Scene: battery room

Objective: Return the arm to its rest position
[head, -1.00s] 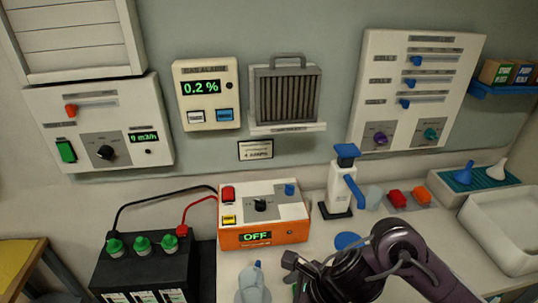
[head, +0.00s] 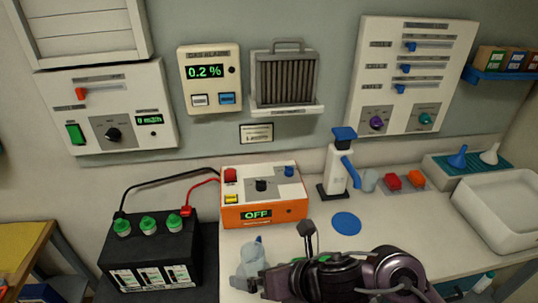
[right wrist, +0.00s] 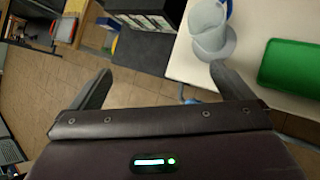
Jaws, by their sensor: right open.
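My right arm (head: 340,277) comes in low at the bottom right of the head view, over the front of the bench. Its gripper shows in the right wrist view (right wrist: 165,85), with two dark fingers spread wide and nothing between them. Beyond the fingers are tiled floor and the bench edge. A grey jug (head: 250,262) stands on the bench close to the gripper; it also shows in the right wrist view (right wrist: 210,32), beyond the right finger. My left gripper is in neither view.
The orange charger (head: 262,212) reads OFF; cables run to the black battery (head: 150,250). A blue disc (head: 346,223) and white dispenser (head: 338,168) stand behind my arm. A green object (right wrist: 290,70) lies on the bench. A basin (head: 500,210) is at right.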

